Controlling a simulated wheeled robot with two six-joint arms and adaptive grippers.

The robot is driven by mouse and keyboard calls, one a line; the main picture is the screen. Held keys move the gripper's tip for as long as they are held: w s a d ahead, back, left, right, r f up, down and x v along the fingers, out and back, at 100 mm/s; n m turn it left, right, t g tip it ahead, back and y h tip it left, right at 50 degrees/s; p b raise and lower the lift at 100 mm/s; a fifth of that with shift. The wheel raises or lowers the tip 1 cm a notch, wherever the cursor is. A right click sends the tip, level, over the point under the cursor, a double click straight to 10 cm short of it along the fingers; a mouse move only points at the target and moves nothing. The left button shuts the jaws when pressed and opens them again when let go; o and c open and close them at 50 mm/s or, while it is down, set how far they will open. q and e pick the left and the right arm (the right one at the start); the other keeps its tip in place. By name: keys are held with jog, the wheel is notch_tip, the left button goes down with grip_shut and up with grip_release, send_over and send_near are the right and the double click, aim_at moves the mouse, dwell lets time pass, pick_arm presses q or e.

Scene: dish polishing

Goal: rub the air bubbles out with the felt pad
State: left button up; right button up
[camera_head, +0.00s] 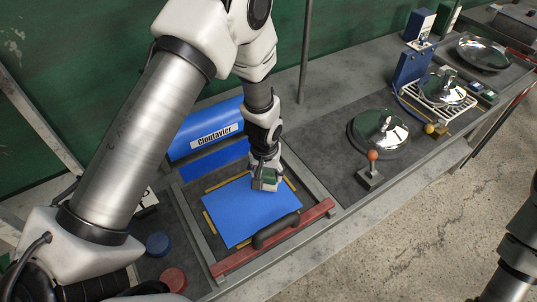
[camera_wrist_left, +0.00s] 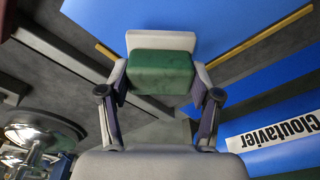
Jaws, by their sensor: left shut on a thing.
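My left gripper (camera_head: 265,170) is shut on the felt pad (camera_head: 265,183), a green block with a pale lower layer. The left wrist view shows the pad (camera_wrist_left: 162,72) between the two fingers (camera_wrist_left: 160,100). The pad is at the upper right corner of the blue sheet (camera_head: 240,215); I cannot tell whether it touches. The sheet lies flat within yellow strips, and it also shows in the wrist view (camera_wrist_left: 205,22). No air bubbles can be made out on it. My right gripper is out of view; only part of my right arm shows at the right edge.
A blue roll (camera_head: 205,130) labelled Cloutavier lies behind the frame. A red bar (camera_head: 238,258) and a dark handle (camera_head: 275,230) are along the front. A red-knobbed lever (camera_head: 371,172) and polished lids (camera_head: 380,133) stand to the right. Blue and red discs (camera_head: 158,244) lie left.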

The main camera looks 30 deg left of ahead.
pick_arm(q)
jog(key=r+p, duration=0.1)
jog(key=s+r, duration=0.1)
jog(key=r, duration=0.1)
jog(key=shift+a+p, duration=0.15)
jog(key=shift+p, duration=0.25)
jog(key=shift+w+r+p, duration=0.15)
jog(key=shift+r+p, duration=0.3)
jog(key=shift+r, duration=0.05)
jog(key=shift+w+r+p, duration=0.15)
jog(key=shift+r+p, duration=0.25)
jog(key=shift+r, duration=0.35)
jog(key=shift+s+r, duration=0.2)
jog(key=shift+w+f, duration=0.1)
